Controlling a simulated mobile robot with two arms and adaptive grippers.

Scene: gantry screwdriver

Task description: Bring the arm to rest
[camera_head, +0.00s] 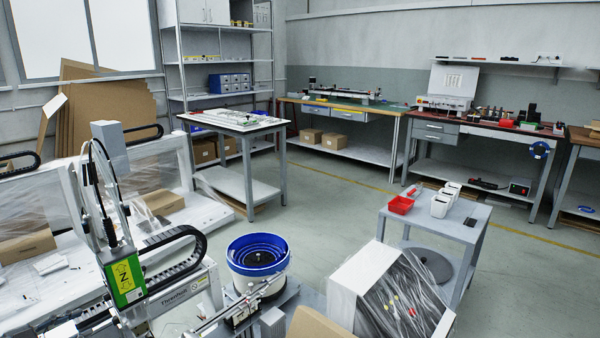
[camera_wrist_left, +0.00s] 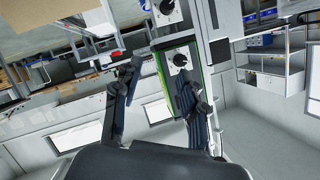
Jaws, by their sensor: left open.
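My left gripper (camera_wrist_left: 157,76) shows in the left wrist view with its two dark fingers spread apart. No object is held between them. Behind the fingers is a grey unit with green edges and round dark knobs (camera_wrist_left: 180,60); I cannot tell if a finger touches it. In the head view the gantry screwdriver unit (camera_head: 124,278), with a green and yellow label, stands at the lower left, with dark cables looping above it. I cannot clearly pick out my left gripper among these parts in the head view. My right gripper is not in view.
A blue-rimmed bowl feeder (camera_head: 258,256) stands right of the gantry. A black cable chain (camera_head: 172,262) curves between them. A grey cart (camera_head: 436,213) carries a red bin (camera_head: 401,205) and white bins. Workbenches line the back; the floor between (camera_head: 330,195) is clear.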

